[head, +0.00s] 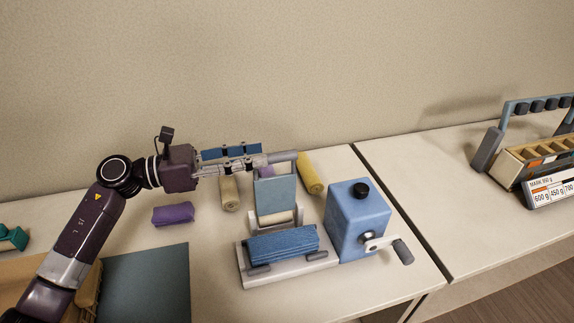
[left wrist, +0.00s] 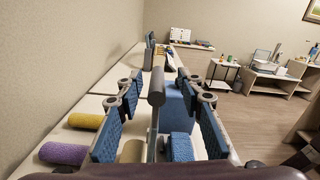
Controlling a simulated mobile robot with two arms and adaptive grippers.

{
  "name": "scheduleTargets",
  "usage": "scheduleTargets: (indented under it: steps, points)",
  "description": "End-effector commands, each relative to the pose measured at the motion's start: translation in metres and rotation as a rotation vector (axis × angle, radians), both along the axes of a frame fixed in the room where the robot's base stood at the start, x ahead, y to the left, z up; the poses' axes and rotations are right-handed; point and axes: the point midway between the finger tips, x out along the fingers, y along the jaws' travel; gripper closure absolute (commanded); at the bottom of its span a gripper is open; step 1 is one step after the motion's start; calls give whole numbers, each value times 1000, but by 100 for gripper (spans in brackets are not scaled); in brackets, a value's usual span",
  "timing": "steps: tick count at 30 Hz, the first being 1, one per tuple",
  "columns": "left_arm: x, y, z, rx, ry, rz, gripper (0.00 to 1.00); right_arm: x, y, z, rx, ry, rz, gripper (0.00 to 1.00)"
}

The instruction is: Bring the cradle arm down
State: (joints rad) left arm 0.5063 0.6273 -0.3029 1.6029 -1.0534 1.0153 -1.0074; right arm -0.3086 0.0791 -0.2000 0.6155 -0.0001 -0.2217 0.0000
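The cradle arm (head: 276,192) appears as a raised blue panel standing above a pale base plate (head: 292,275), with a grey bar (head: 284,157) across its top. In the left wrist view, the grey bar (left wrist: 156,86) lies between my spread fingers, apart from both pads. My left gripper (head: 262,157) is open at the height of the bar. A blue ribbed block (head: 282,243) lies at the front of the base. A blue box (head: 357,218) with a black knob and a side crank (head: 382,243) stands right of it. My right gripper is not in view.
A beige roll (head: 229,193), a purple roll (head: 173,214) and a yellow roll (head: 311,172) lie around the device. A dark blue mat (head: 145,285) is at the front left. A rack with compartments (head: 540,160) stands on the right table, whose near part is clear.

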Motion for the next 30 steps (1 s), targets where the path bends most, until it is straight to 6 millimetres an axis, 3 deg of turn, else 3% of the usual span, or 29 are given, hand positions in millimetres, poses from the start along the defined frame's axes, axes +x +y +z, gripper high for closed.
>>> scheduleTargets:
  steps: [1, 5, 10, 21, 30]
  points:
    - [0, 0, -12, 0, 0, 0, 66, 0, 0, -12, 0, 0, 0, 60]
    - [0, 0, -20, -1, 0, 0, 66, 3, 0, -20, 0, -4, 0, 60]
    - [4, -12, -15, -3, 0, -1, 66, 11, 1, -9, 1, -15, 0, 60]
    - [21, -65, -15, -2, 2, -1, 66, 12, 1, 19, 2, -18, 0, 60]
    - [25, -74, -19, 0, 0, 1, 66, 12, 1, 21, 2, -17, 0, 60]
